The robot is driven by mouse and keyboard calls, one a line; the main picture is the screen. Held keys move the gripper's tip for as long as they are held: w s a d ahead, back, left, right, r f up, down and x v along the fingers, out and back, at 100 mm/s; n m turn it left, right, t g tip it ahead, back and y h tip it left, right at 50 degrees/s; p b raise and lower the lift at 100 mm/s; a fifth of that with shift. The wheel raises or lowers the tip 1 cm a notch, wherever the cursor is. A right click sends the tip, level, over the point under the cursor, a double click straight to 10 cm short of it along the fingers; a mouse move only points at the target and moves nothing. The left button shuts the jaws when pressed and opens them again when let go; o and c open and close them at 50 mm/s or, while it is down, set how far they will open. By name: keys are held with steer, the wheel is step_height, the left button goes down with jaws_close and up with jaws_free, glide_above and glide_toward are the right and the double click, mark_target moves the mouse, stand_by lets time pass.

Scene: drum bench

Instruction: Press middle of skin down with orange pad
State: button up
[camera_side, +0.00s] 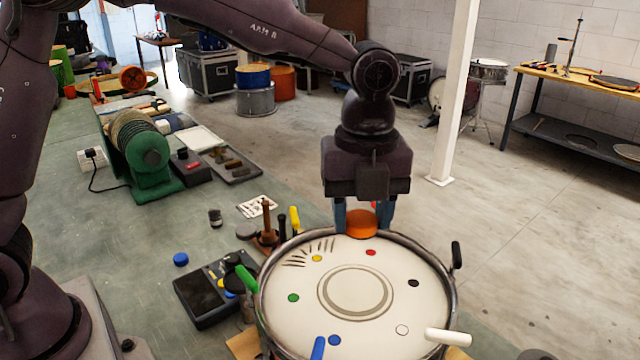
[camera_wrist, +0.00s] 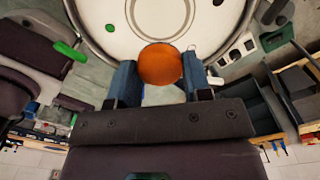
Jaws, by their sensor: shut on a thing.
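My gripper (camera_side: 361,218) is shut on the round orange pad (camera_side: 361,224). It holds the pad at the far edge of the drum, by the rim. The orange pad also shows between the blue fingers in the wrist view (camera_wrist: 160,65). The white drum skin (camera_side: 385,318) has a grey double ring around its middle (camera_side: 355,291) and several coloured dots. The pad is well away from that middle ring. I cannot tell whether the pad touches the skin or hangs just above it. In the wrist view the ring (camera_wrist: 160,18) is partly cut off at the top.
Coloured handles stand around the drum rim: green (camera_side: 246,279), blue (camera_side: 318,348), white (camera_side: 448,337) and black (camera_side: 456,254). A black device (camera_side: 205,293) and a blue cap (camera_side: 181,259) lie left of the drum. Small upright tools (camera_side: 267,222) stand behind its left side.

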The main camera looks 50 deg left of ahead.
glide_above(355, 291)
step_height(355, 291, down, 4)
steer(key=shift+f, duration=2.9)
steer(key=shift+f, duration=0.75)
steer(key=shift+r, duration=3.1)
